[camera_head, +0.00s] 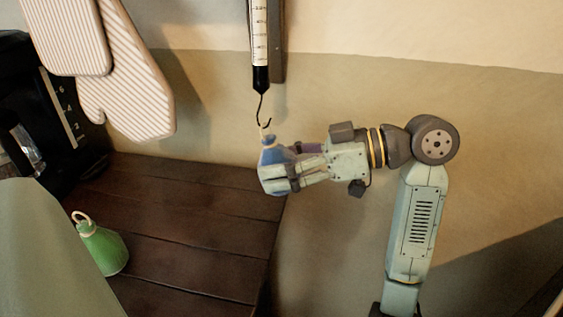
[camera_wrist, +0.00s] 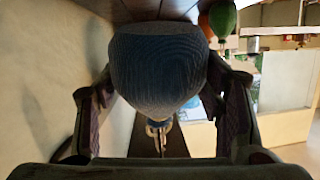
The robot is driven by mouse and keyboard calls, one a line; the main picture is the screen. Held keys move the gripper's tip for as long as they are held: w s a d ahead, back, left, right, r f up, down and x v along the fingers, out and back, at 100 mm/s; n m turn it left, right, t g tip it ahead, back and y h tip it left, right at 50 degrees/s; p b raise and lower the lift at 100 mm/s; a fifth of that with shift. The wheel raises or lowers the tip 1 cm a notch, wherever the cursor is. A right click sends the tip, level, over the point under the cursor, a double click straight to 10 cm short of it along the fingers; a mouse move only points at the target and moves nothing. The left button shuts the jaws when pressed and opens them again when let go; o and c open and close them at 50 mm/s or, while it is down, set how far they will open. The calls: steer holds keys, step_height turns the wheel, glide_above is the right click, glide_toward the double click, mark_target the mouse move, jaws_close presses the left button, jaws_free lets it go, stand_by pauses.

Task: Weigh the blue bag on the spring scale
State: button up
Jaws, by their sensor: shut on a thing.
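The blue bag (camera_head: 270,154) is between the fingers of my gripper (camera_head: 280,172), which is shut on it. It is held in the air just below the spring scale's hook (camera_head: 263,122). The bag's loop (camera_head: 266,131) is at its top, close to the hook; I cannot tell whether they touch. The spring scale (camera_head: 260,40) hangs upright, a white graduated tube with a black lower end. In the wrist view the blue bag (camera_wrist: 158,70) fills the middle between both fingers.
A green bag (camera_head: 104,248) with a loop stands on the dark wooden shelf (camera_head: 185,215). Striped oven mitts (camera_head: 130,95) hang at upper left. A black coffee maker (camera_head: 30,110) stands at the left. A pale green surface (camera_head: 45,260) covers the lower left.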

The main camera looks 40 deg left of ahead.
steer(key=o, duration=1.5)
steer(key=v, duration=1.2)
